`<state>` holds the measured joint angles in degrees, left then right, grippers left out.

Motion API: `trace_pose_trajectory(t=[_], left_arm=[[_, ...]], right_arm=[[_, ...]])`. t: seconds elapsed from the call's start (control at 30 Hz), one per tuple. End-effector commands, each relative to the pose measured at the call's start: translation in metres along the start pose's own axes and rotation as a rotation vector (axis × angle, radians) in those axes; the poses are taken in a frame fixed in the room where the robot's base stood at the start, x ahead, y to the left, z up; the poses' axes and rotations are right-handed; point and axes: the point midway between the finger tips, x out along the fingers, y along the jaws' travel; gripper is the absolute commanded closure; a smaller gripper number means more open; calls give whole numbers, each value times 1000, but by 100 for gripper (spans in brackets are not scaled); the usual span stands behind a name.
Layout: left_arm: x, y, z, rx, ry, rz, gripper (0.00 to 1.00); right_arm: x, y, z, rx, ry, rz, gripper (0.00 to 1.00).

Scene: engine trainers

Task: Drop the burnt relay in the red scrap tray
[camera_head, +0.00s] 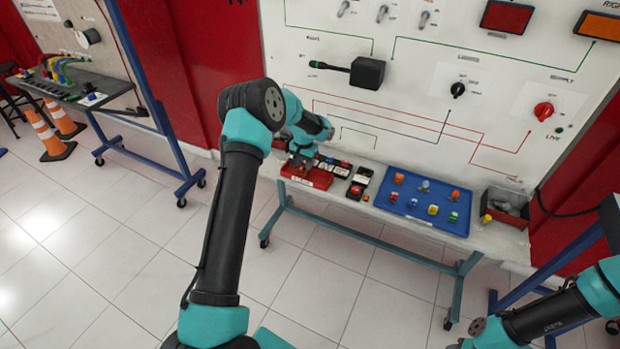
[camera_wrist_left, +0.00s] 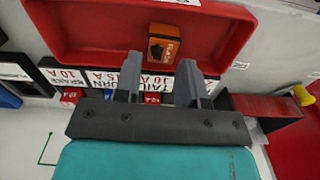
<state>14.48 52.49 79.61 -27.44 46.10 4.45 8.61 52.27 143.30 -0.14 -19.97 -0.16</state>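The red scrap tray (camera_head: 318,182) sits on the bench ledge below the panel, at the left end of the ledge in the head view. It also fills the upper part of the left wrist view (camera_wrist_left: 90,38). An orange and black relay (camera_wrist_left: 164,46) with dark marks is inside the tray, just past my fingertips. My left gripper (camera_head: 300,160) is over the tray. In the left wrist view its two fingers (camera_wrist_left: 160,62) are spread apart with nothing clamped between them. My right arm enters at the lower right of the head view; its gripper does not show.
Labelled slots (camera_head: 343,169) with fuses or relays sit right of the tray. The upright panel (camera_head: 400,90) with switches rises directly behind the ledge.

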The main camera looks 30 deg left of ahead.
Motion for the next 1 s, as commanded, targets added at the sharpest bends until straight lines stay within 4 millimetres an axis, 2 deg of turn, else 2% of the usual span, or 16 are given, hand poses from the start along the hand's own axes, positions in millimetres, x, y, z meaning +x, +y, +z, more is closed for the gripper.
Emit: trace_pose_trajectory(t=[0.03, 0.23, 0.57, 0.77, 1.0], left_arm=[[0, 0, 0, 0, 0, 0, 58], [0, 0, 0, 0, 0, 0, 41], [-4, 0, 0, 0, 1, 0, 41], [-26, 0, -1, 0, 3, -1, 41], [-70, 0, -1, 0, 3, -1, 41]], right_arm=[[0, 0, 0, 0, 0, 0, 57], [0, 0, 0, 0, 0, 0, 57], [0, 0, 0, 0, 0, 0, 57], [0, 0, 0, 0, 0, 0, 57], [0, 0, 0, 0, 0, 0, 57]])
